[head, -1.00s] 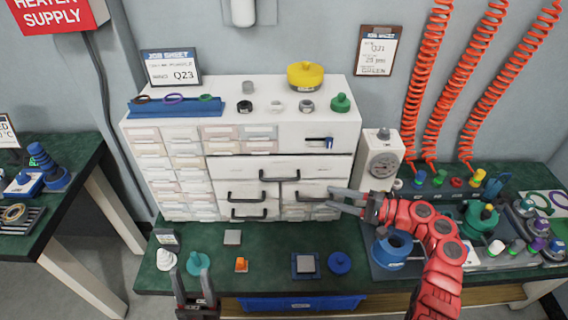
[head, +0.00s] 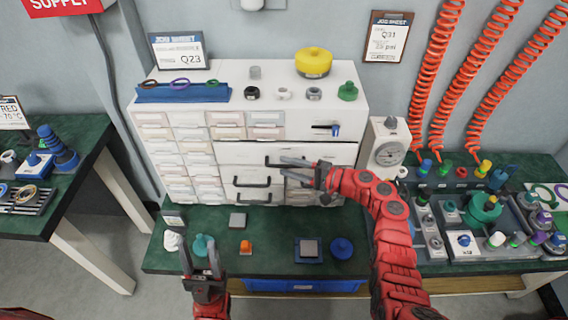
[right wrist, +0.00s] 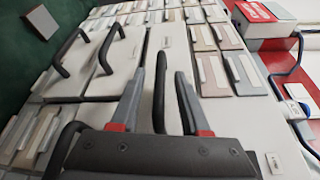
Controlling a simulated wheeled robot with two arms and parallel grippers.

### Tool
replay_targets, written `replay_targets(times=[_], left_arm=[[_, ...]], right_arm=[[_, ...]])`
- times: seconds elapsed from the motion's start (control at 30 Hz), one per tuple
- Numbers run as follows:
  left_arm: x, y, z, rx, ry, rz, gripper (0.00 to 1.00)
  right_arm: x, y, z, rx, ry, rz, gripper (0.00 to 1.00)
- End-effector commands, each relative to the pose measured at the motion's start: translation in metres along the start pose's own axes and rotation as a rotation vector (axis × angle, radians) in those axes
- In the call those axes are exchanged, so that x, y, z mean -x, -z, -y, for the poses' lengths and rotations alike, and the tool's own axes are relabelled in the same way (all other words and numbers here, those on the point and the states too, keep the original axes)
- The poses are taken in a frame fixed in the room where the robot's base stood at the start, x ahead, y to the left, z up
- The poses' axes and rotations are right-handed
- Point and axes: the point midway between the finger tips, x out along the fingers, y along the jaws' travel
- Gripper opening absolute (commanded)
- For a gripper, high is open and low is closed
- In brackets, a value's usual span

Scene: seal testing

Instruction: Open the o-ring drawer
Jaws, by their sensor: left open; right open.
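The white drawer cabinet (head: 350,98) stands at the back of the bench. Its wide drawer (head: 235,153) has a black bar handle (head: 272,162) and looks shut; I cannot read its label. My right gripper (head: 283,166) is open at this handle, one finger above and one below. In the right wrist view the handle (right wrist: 160,88) runs between the open fingers (right wrist: 160,76). I cannot tell whether they touch it. Smaller handled drawers (head: 250,182) below also look shut. My left gripper (head: 201,258) is open and empty over the bench's front edge.
Small label-fronted drawers (head: 160,148) fill the cabinet's left. A teal knob part (head: 203,243), orange part (head: 246,247) and blue disc (head: 342,248) lie on the green bench. A gauge (head: 389,152) stands right of the cabinet. Red coiled hoses (head: 437,75) hang behind.

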Motion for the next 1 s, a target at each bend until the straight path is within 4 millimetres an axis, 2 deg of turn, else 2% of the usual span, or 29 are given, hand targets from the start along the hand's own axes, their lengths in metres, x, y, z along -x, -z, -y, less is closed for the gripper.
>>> replay_targets(times=[0.2,0.47,0.73,1.0], left_arm=[[-0.002,0.0,0.0,0.0,0.0,0.0,0.5],[-0.002,0.0,0.0,0.0,0.0,0.0,0.5],[-0.002,0.0,0.0,0.0,0.0,0.0,0.5],[-0.002,0.0,0.0,0.0,0.0,0.0,0.5]], right_arm=[[-0.017,0.0,0.0,0.0,-0.001,0.0,0.46],[-0.018,0.0,0.0,0.001,-0.001,-0.001,0.46],[-0.017,0.0,0.0,0.001,-0.001,-0.001,0.0],[-0.017,0.0,0.0,0.001,-0.001,-0.001,0.0]])
